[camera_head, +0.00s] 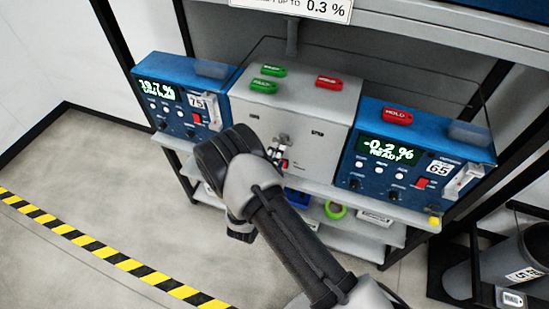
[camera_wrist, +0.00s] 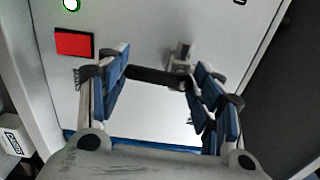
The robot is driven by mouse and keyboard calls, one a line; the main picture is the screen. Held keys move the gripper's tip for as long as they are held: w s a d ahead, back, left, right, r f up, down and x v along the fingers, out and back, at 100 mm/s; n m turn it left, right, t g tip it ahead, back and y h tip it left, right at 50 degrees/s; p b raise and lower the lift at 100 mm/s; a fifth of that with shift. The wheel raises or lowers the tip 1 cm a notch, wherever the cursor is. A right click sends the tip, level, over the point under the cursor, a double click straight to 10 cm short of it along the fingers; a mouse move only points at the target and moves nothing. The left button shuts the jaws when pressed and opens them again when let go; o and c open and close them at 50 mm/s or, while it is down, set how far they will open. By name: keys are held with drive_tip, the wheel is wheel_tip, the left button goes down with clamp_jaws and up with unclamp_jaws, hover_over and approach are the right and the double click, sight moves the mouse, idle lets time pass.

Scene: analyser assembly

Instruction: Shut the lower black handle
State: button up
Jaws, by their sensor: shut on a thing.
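The black handle (camera_wrist: 152,75) shows in the wrist view as a short dark bar running across between my fingers. A metal bracket (camera_wrist: 180,56) stands at its right end, on the pale front panel. In the head view my gripper (camera_head: 277,152) is at the front of the grey box (camera_head: 330,150), and my arm and wrist hide much of the handle area. I cannot tell from these views how far the handle is turned.
Blue analyser units stand left (camera_head: 180,95) and right (camera_head: 415,160) of the grey box. Green and red tags, including a red tag (camera_head: 327,82), lie on top. A red square (camera_wrist: 75,43) and a lit green button (camera_wrist: 71,4) are on the panel. Open floor lies left.

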drive_tip(key=shift+n, duration=0.3)
drive_tip(key=o, duration=1.1)
drive_tip(key=shift+c, duration=0.2)
drive_tip(key=v, duration=1.2)
drive_tip(key=shift+d, duration=0.1)
